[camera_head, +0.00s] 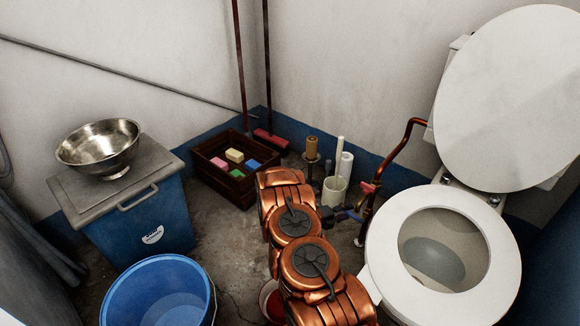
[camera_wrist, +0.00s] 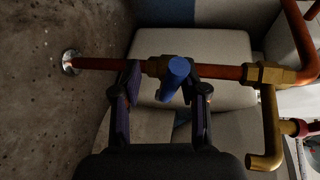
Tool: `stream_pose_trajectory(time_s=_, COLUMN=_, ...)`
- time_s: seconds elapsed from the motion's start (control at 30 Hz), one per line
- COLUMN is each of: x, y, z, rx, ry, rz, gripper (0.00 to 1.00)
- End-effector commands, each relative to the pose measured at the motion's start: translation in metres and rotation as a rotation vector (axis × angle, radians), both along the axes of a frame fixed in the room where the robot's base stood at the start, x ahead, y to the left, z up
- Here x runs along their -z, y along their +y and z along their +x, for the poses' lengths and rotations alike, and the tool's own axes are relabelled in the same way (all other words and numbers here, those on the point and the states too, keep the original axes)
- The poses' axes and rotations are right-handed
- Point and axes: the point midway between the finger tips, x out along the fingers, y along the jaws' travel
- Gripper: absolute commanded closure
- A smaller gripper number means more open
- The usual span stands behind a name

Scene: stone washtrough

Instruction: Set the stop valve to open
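A copper pipe (camera_wrist: 225,72) runs across the wrist view from a round wall or floor flange to a brass fitting. A small brass body with a blue handle (camera_wrist: 175,76), which looks like the stop valve, sits on this pipe. The handle points largely toward the camera, so its angle to the pipe is hard to read. My gripper (camera_wrist: 164,82) is open, with one finger on each side of the blue handle. The handle is nearer the right finger; a gap shows on the left. In the head view my gripper (camera_head: 345,213) is beside the copper pipe (camera_head: 393,153), the valve largely hidden.
A red handle (camera_head: 370,188) is on the pipework close by. The toilet (camera_head: 385,250) stands right of my arm. A brush holder (camera_head: 334,190) and paper rolls stand behind the gripper. A wooden crate (camera_head: 212,183), blue bin (camera_head: 150,225) and blue bucket (camera_head: 112,290) are left.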

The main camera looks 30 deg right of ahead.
Motion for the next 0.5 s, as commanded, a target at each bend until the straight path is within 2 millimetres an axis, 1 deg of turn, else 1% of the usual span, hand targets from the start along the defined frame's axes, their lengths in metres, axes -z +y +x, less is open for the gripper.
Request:
stream_pose_trajectory(time_s=0.03, x=-0.005, y=0.008, z=0.002, rx=-0.003, ry=-0.001, rz=0.001, gripper=0.58)
stream_pose_trajectory(time_s=0.27, x=-0.012, y=0.035, z=0.004, rx=-0.001, ry=-0.001, rz=0.001, gripper=0.58)
stream_pose_trajectory(time_s=0.5, x=-0.019, y=0.066, z=0.008, rx=-0.002, ry=-0.003, rz=0.001, gripper=0.58)
